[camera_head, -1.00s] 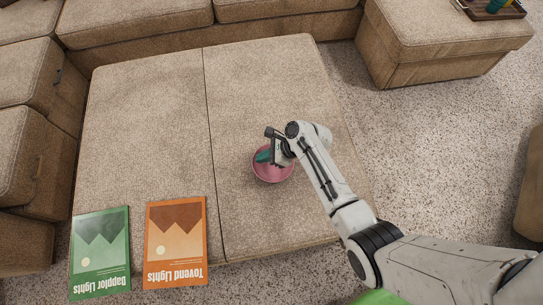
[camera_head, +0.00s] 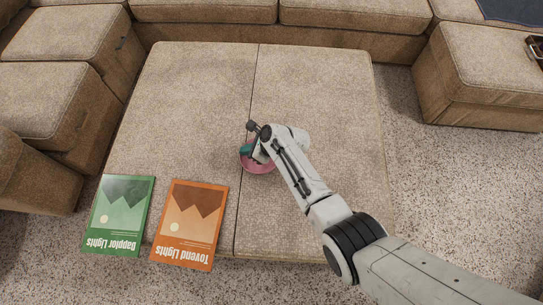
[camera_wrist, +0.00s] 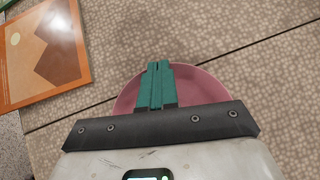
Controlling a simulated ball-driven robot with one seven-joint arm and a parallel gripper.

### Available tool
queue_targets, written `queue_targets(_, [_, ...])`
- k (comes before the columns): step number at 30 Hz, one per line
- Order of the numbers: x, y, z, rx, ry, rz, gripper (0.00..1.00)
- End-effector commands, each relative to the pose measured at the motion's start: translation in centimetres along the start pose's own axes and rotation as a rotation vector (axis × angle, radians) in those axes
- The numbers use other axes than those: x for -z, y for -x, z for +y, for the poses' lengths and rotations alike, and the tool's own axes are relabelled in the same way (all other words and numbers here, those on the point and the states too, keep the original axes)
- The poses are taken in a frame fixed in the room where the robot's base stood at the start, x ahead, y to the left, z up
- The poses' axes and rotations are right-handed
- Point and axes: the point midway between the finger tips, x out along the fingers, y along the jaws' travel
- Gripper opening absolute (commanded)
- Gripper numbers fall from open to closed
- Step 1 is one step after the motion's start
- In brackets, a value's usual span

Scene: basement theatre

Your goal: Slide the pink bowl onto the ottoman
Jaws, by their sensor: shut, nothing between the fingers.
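The pink bowl (camera_head: 262,169) sits on a low, wide tan upholstered surface made of two ottoman-like halves, a left one (camera_head: 190,110) and a right one (camera_head: 320,110), split by a seam. The bowl lies across the seam, mostly on the right half. My gripper (camera_head: 246,150) is shut and empty, with its teal fingers over the bowl, near its left side. In the wrist view, the fingers (camera_wrist: 155,85) overlap the bowl (camera_wrist: 200,88); whether they touch its wall is unclear. My gripper hides part of the bowl.
A green book (camera_head: 120,215) and an orange book (camera_head: 190,225) lie near the front edge of the left half. Sofa seats (camera_head: 350,12) line the back and left. A separate tan block (camera_head: 485,75) stands at the upper right. The left half is clear behind the books.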

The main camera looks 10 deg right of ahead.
Motion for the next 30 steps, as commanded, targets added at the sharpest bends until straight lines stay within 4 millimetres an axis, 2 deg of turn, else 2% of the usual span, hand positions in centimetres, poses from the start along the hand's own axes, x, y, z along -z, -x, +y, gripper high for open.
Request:
queue_targets(1, [-1.0, -1.6, 0.1, -0.002, 0.006, -0.002, 0.0])
queue_targets(3, [-2.4, -3.1, 0.0, -0.002, 0.006, -0.002, 0.0])
queue_targets(12, [-7.5, -8.4, 0.0, -0.001, 0.003, -0.002, 0.0])
queue_targets(21, [-11.0, -11.9, 0.0, 0.0, 0.002, -0.002, 0.0])
queue_targets(30, [-13.6, -14.6, 0.0, 0.0, 0.002, -0.002, 0.0])
